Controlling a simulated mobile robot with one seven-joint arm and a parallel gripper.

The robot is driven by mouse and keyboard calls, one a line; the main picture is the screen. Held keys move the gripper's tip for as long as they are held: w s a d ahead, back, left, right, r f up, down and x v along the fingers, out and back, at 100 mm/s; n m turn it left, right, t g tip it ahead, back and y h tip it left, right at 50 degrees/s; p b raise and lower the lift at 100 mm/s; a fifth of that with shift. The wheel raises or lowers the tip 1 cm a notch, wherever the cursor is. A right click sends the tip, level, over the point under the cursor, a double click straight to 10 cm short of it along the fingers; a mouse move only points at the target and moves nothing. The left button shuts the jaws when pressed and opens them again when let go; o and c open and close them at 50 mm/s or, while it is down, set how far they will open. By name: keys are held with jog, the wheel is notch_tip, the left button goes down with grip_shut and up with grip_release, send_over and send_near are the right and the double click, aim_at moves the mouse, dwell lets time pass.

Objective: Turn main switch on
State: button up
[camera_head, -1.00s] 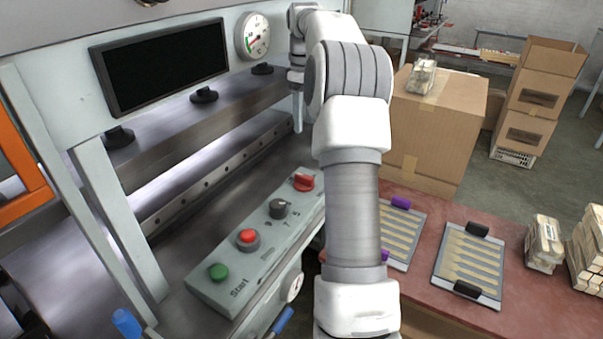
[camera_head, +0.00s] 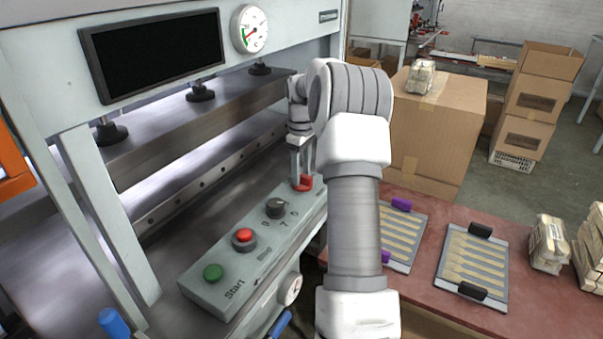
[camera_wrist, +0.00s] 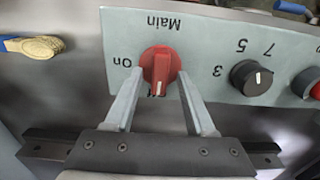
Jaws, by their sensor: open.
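The red main switch (camera_wrist: 160,68) is a rotary knob on the pale control panel (camera_wrist: 205,42). Its white mark points toward the "Off" lettering, which is partly hidden; "On" is printed beside the knob. My gripper (camera_wrist: 158,85) is open, with one finger on each side of the knob, and no grip shows. In the head view my gripper (camera_head: 302,176) reaches down from above to the same red switch (camera_head: 303,184) at the far end of the panel.
The panel also carries a black selector knob (camera_head: 276,208), a red stop button (camera_head: 243,239) and a green start button (camera_head: 213,272). The press plate (camera_head: 165,140) runs behind it. A red table (camera_head: 415,290) with spoon trays stands at the right.

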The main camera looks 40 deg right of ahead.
grip_shut()
dwell(0.3)
jog(key=shift+m+p, duration=0.35)
jog(key=shift+m, duration=0.05)
jog(key=m+p, duration=0.2)
jog(key=shift+r+m, duration=0.15)
jog(key=shift+m, duration=0.15)
jog(key=m+p, duration=0.3)
jog(key=m, duration=0.2)
jog(key=shift+d+m, duration=0.15)
jog(key=shift+m, duration=0.15)
jog(key=m+p, duration=0.1)
jog(key=m, duration=0.3)
jog(key=shift+m, duration=0.3)
jog(key=shift+d+m+p, duration=0.1)
jog(key=shift+m+p, duration=0.75)
jog(key=shift+m, duration=1.35)
